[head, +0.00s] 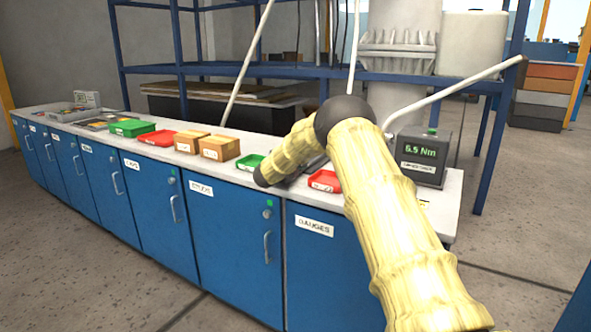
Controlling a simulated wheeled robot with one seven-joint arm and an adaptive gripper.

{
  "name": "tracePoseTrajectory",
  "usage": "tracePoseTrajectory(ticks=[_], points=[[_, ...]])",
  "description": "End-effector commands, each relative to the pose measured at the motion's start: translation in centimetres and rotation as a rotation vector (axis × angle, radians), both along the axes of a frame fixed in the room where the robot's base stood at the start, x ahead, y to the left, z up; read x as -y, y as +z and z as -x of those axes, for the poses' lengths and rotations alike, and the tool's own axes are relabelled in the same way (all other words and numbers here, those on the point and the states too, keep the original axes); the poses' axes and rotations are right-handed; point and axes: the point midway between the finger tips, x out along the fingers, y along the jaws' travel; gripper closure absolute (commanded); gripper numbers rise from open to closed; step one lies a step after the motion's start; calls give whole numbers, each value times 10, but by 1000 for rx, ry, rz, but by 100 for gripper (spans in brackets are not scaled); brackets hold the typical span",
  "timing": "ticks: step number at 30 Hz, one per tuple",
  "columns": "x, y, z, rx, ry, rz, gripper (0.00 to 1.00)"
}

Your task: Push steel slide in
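I cannot make out a steel slide in the head view. My tan, sleeved arm rises from the lower right to a black elbow joint and bends down to the left over the bench top (456,187). The far end of the arm shows a dark joint just above the bench, beside a green tray (247,162). My gripper cannot be made out. The arm covers part of the bench, and a dark grey shape partly shows behind it.
On the bench stand a red tray (324,181), cardboard boxes (219,148), another red tray (158,138), a green bin (131,128) and a torque display (419,157) reading 6.5 Nm. Blue cabinets (237,243) run below. White pipes and a blue rack (181,60) stand behind. Floor in front is clear.

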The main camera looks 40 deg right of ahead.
Motion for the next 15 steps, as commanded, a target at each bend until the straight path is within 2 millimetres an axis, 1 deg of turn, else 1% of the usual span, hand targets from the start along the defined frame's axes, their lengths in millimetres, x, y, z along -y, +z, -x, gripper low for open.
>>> tracePoseTrajectory(ticks=[1, 8, 11, 14, 15], points=[[6, 5, 0, 4, -4, 7, 100], [2, 8, -1, 6, -2, 8, 100], [-10, 10, 0, 7, 1, 7, 100], [-29, 12, 1, 3, 7, 7, 100], [-38, 13, 1, 3, 11, 6, 100]])
